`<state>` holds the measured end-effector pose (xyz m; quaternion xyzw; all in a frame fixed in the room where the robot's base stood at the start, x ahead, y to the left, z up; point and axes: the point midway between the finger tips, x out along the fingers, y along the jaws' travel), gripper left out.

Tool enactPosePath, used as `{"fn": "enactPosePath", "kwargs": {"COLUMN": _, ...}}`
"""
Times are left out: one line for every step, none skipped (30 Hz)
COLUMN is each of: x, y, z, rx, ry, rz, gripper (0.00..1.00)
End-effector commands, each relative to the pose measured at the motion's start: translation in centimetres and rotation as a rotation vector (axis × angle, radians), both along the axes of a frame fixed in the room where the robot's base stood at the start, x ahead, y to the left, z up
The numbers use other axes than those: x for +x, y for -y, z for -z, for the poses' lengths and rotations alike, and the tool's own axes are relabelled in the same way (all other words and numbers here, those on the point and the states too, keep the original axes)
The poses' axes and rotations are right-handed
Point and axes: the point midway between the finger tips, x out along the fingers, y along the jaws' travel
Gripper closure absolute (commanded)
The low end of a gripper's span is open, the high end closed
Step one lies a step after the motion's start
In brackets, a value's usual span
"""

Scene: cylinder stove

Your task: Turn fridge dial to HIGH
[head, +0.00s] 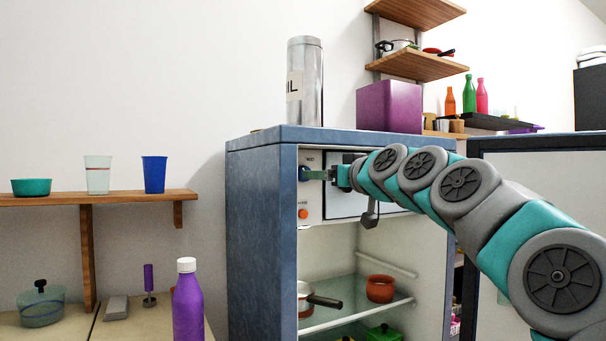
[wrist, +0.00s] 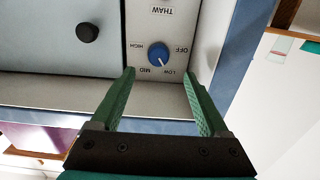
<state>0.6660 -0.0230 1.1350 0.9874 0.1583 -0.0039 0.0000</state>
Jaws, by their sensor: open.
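The blue fridge dial (wrist: 159,52) shows in the wrist view on a pale panel, upside down, with OFF, LOW, MID and HIGH printed around it. Its white mark points between LOW and MID. My gripper (wrist: 160,74) is open, its two green fingers pointing at the panel on either side of the dial's line, with the dial apart from both fingertips in the picture. In the head view my gripper (head: 327,174) reaches the panel from the right, and the dial (head: 304,173) is partly hidden by it. I cannot tell whether they touch.
The open blue fridge (head: 262,220) has an inner compartment door (head: 341,199) beside the panel. A round black knob (wrist: 87,33) on it stands out. An orange knob (head: 303,214) sits below the dial. The fridge door (head: 500,170) hangs open on the right.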

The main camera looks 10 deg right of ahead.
Motion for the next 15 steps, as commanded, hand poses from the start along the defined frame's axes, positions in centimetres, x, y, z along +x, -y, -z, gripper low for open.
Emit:
{"fn": "enactPosePath", "kwargs": {"x": 0.1, "y": 0.2, "z": -0.3, "rx": 0.002, "ry": 0.007, "rz": 0.004, "gripper": 0.22}}
{"fn": "enactPosePath", "kwargs": {"x": 0.1, "y": 0.3, "z": -0.4, "rx": 0.002, "ry": 0.009, "rz": 0.005, "gripper": 0.22}}
{"fn": "enactPosePath", "kwargs": {"x": 0.3, "y": 0.3, "z": -0.4, "rx": 0.002, "ry": 0.010, "rz": 0.005, "gripper": 0.22}}
{"fn": "enactPosePath", "kwargs": {"x": 0.4, "y": 0.2, "z": -0.4, "rx": 0.002, "ry": 0.010, "rz": 0.005, "gripper": 0.22}}
{"fn": "enactPosePath", "kwargs": {"x": 0.5, "y": 0.2, "z": -0.4, "rx": 0.002, "ry": 0.009, "rz": 0.005, "gripper": 0.22}}
{"fn": "enactPosePath", "kwargs": {"x": 0.8, "y": 0.1, "z": -0.4, "rx": 0.002, "ry": 0.009, "rz": 0.005, "gripper": 0.22}}
{"fn": "enactPosePath", "kwargs": {"x": 1.0, "y": 0.0, "z": -0.4, "rx": 0.002, "ry": 0.009, "rz": 0.005, "gripper": 0.22}}
{"fn": "enactPosePath", "kwargs": {"x": 1.3, "y": -0.1, "z": -0.4, "rx": 0.002, "ry": 0.008, "rz": 0.005, "gripper": 0.22}}
{"fn": "enactPosePath", "kwargs": {"x": 1.7, "y": -0.2, "z": -0.4, "rx": 0.001, "ry": 0.007, "rz": 0.005, "gripper": 0.22}}
{"fn": "enactPosePath", "kwargs": {"x": 2.1, "y": -0.4, "z": -0.3, "rx": 0.001, "ry": 0.005, "rz": 0.005, "gripper": 0.22}}
{"fn": "enactPosePath", "kwargs": {"x": 2.4, "y": -0.5, "z": -0.2, "rx": -0.001, "ry": 0.004, "rz": 0.005, "gripper": 0.22}}
{"fn": "enactPosePath", "kwargs": {"x": 2.9, "y": -0.7, "z": -0.2, "rx": -0.001, "ry": 0.003, "rz": 0.004, "gripper": 0.22}}
{"fn": "enactPosePath", "kwargs": {"x": 3.3, "y": -0.8, "z": -0.2, "rx": 0.000, "ry": 0.003, "rz": 0.004, "gripper": 0.22}}
{"fn": "enactPosePath", "kwargs": {"x": 3.6, "y": -1.0, "z": -0.2, "rx": 0.000, "ry": 0.004, "rz": 0.003, "gripper": 0.22}}
{"fn": "enactPosePath", "kwargs": {"x": 4.1, "y": -1.1, "z": -0.3, "rx": 0.000, "ry": 0.004, "rz": 0.003, "gripper": 0.22}}
